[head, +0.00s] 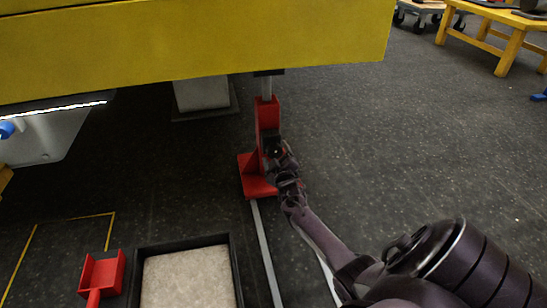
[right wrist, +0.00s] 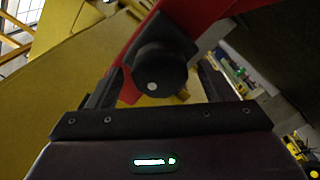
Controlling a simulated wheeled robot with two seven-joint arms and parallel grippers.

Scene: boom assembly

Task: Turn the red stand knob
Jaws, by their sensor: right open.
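The red stand (head: 267,120) stands upright on the floor under the yellow boom (head: 200,45), on a red foot. Its knob is black and round with a white dot, and it shows large in the right wrist view (right wrist: 160,65). The red body of the stand (right wrist: 205,18) is behind the knob in that view. My right gripper (head: 277,152) is at the side of the stand. In the right wrist view its open fingers (right wrist: 160,85) are on either side of the knob; I cannot tell whether they touch it. My left gripper is not in view.
A grey strip (head: 264,250) runs along the floor from the stand. A black-framed tray (head: 237,270) and a red bracket (head: 103,273) are at the lower left. A pale block (head: 203,95) is behind the stand. Yellow tables (head: 510,40) stand far right; the floor between is clear.

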